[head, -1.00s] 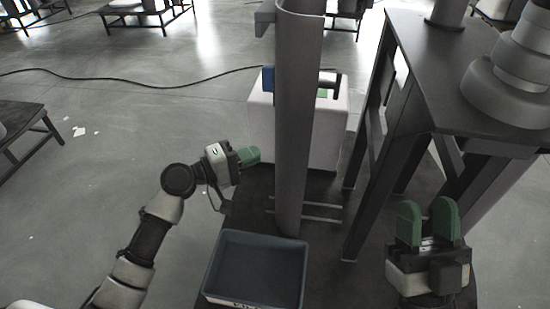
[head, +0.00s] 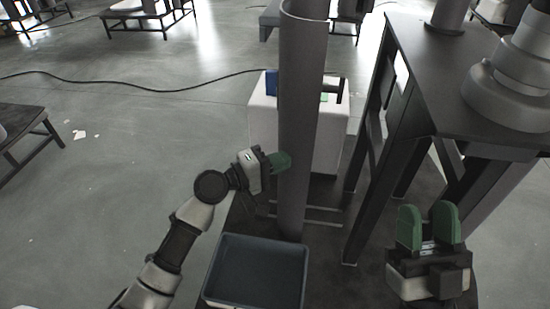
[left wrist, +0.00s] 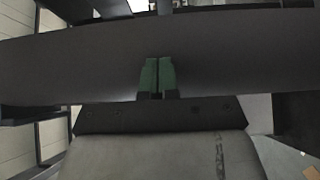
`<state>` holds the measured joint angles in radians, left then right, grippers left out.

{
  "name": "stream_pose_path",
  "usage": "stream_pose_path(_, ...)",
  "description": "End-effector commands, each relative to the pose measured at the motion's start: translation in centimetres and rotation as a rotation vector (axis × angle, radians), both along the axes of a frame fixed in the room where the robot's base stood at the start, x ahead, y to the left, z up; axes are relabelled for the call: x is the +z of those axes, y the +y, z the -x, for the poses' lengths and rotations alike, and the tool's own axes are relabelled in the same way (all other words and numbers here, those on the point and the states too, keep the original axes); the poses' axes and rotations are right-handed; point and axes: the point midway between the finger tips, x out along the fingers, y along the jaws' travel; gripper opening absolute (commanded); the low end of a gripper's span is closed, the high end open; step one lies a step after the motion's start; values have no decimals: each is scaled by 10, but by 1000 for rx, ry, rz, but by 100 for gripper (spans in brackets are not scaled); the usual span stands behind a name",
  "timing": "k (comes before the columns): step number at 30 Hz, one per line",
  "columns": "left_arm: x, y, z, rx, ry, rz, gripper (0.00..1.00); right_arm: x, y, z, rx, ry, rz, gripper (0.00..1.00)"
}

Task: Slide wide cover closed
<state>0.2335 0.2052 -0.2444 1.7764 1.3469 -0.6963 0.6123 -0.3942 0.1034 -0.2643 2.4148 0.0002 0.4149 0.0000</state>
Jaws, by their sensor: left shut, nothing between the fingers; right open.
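The wide cover appears to be the tall grey curved shell (head: 305,110) standing upright in the middle of the head view. In the left wrist view it is a dark curved band (left wrist: 60,60) across the picture. My left gripper (head: 283,161) is shut and empty, its green fingertips at the cover's left side, overlapping its edge. In the left wrist view the fingertips (left wrist: 157,75) lie in front of the cover; I cannot tell whether they touch it. My right gripper (head: 428,228) is open and empty at the lower right, apart from the cover.
A dark blue tray (head: 213,262) stands below the cover. A white box (head: 262,115) with items on top is behind it. A dark metal stand (head: 425,60) rises at the right, close to my right gripper.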

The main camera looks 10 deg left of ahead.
Motion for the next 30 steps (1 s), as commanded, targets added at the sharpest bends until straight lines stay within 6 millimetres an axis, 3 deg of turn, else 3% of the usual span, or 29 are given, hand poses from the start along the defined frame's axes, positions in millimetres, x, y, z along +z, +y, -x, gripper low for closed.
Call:
stream_pose_path(9, 4, -60, 0, -5, 0, 4, 0, -36, 1, -33, -22, 408, 119, 43)
stream_pose_path(18, 3, -118, 0, -4, -2, 4, 0, -76, -4, -41, -40, 720, 203, 43)
stream_pose_path(30, 1, -128, 1, -7, -2, 1, 0, -84, -5, -41, -42, 768, 215, 43)
